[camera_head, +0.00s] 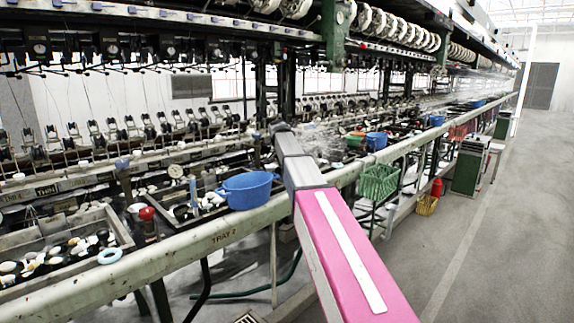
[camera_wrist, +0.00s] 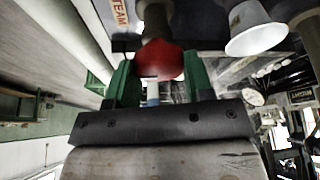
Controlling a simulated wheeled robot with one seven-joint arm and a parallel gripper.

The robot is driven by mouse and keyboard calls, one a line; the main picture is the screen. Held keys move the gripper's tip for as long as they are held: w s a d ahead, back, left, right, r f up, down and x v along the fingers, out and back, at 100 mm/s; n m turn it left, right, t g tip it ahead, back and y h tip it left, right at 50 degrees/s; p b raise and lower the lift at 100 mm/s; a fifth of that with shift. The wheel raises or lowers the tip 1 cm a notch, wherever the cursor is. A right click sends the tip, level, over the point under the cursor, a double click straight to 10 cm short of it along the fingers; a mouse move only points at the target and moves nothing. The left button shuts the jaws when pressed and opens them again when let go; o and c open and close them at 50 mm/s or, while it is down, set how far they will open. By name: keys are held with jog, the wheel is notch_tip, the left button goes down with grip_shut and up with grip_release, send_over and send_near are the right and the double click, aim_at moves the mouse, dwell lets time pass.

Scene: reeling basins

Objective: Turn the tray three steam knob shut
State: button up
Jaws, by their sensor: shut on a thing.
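In the wrist view a red steam knob (camera_wrist: 162,62) sits between the two green fingers of my gripper (camera_wrist: 155,72). The fingers are shut on the knob from both sides. A label ending in "TEAM" (camera_wrist: 119,12) shows just beside the knob. The tray number is not readable in this view. In the head view my pink and grey arm reaches forward over the front rail, and the gripped knob cannot be made out there.
A white cup-like object (camera_wrist: 256,30) and a round gauge (camera_wrist: 252,98) are near my gripper. A blue basin (camera_head: 246,192) stands left of my arm by the "TRAY 2" rail (camera_head: 222,236). Another red knob (camera_head: 147,213) is further left.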

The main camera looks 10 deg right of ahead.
jog(key=o, duration=0.9)
jog(key=v, duration=1)
jog(key=shift+s+a+r, duration=0.1)
jog(key=shift+s+r, duration=0.05)
jog(key=shift+r, duration=0.2)
